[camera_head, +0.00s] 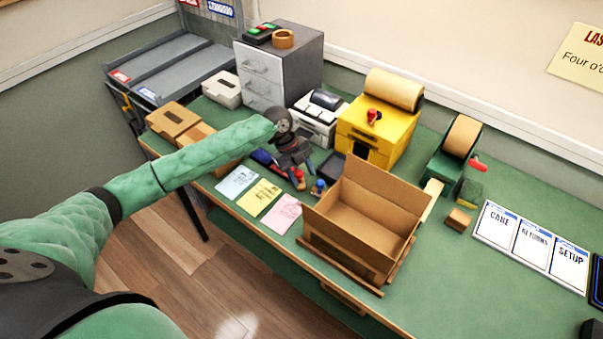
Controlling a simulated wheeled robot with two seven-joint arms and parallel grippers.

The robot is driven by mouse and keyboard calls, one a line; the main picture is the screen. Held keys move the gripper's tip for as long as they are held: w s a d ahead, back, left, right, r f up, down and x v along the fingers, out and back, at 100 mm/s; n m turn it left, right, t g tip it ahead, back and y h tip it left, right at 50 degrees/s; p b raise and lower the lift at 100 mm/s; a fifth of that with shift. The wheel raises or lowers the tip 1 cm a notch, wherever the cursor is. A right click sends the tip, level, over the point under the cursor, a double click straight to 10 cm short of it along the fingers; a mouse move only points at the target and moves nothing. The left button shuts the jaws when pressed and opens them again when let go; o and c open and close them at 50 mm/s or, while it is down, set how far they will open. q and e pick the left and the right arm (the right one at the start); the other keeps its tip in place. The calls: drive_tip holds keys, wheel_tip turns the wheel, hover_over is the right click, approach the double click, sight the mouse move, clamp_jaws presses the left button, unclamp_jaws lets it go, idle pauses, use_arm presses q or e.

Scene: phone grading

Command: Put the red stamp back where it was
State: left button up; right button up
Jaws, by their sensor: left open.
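A dark pad (332,166) lies behind the blue stamp. Another blue and red item (263,157) lies left of the gripper, partly hidden. My right gripper is not in view.
An open cardboard box (366,215) stands right of the stamps. Blue, yellow and pink slips (259,197) lie in front. A yellow machine (375,137), a white printer (317,120) and grey drawers (263,80) stand behind. Labelled cards (531,243) lie at right.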

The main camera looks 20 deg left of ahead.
use_arm(q)
drive_tip(key=shift+a+r+b, duration=0.2)
drive_tip(key=shift+r+b, duration=0.1)
drive_tip(key=shift+r, duration=0.15)
drive_tip(key=b+v, duration=0.1)
drive_tip(key=v, duration=0.1)
drive_tip(key=shift+w+a+r, duration=0.1)
drive_tip(key=shift+a+r, duration=0.1)
drive_tip(key=shift+r, duration=0.15)
drive_tip(key=s+b+v, duration=0.1)
drive_tip(key=b+v, duration=0.1)
drive_tip(key=v, duration=0.6)
drive_tip(key=shift+w+r+b, duration=0.2)
drive_tip(key=shift+w+b, duration=0.15)
drive_tip(key=shift+w, duration=0.15)
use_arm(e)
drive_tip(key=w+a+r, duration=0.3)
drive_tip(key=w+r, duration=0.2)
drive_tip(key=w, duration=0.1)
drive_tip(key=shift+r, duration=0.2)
use_arm(q)
drive_tip(key=shift+a, duration=0.1)
